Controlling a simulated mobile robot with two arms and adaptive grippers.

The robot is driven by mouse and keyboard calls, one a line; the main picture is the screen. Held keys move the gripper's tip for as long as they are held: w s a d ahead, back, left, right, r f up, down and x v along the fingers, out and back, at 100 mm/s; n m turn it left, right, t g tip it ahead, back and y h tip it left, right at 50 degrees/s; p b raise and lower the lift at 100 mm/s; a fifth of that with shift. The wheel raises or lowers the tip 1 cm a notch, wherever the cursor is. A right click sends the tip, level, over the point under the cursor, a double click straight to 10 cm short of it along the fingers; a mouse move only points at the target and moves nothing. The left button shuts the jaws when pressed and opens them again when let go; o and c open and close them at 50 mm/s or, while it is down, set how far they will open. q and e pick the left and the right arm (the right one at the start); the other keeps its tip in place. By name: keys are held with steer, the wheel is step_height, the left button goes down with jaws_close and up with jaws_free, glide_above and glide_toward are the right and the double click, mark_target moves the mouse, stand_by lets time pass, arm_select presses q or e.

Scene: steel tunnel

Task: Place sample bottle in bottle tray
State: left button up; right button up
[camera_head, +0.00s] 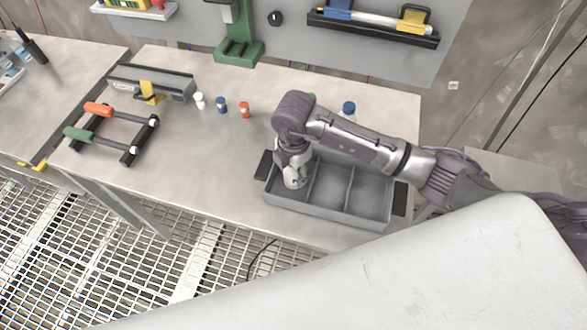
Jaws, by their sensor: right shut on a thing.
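A grey bottle tray (380,207) with dividers and dark end handles stands near the front edge of the workbench. My right arm reaches over it from the right. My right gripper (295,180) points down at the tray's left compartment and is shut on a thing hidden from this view. Small bottles with white (199,100), blue (221,104) and orange (244,109) caps stand in a row on the bench. The tray's middle and right compartments look empty. My left gripper is not in view.
A rack with orange (98,109) and green handles and a grey box (165,85) with a yellow clip stand at the left. A green stand (239,50) is at the back. The bench left of the tray is clear.

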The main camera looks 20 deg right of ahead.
steer(key=o, duration=1)
steer(key=shift+r, duration=0.1)
step_height(320, 180, up, 11)
steer(key=shift+r+b, duration=0.1)
steer(key=shift+b, duration=0.95)
steer(key=shift+r, duration=0.45)
steer(key=shift+s, duration=0.1)
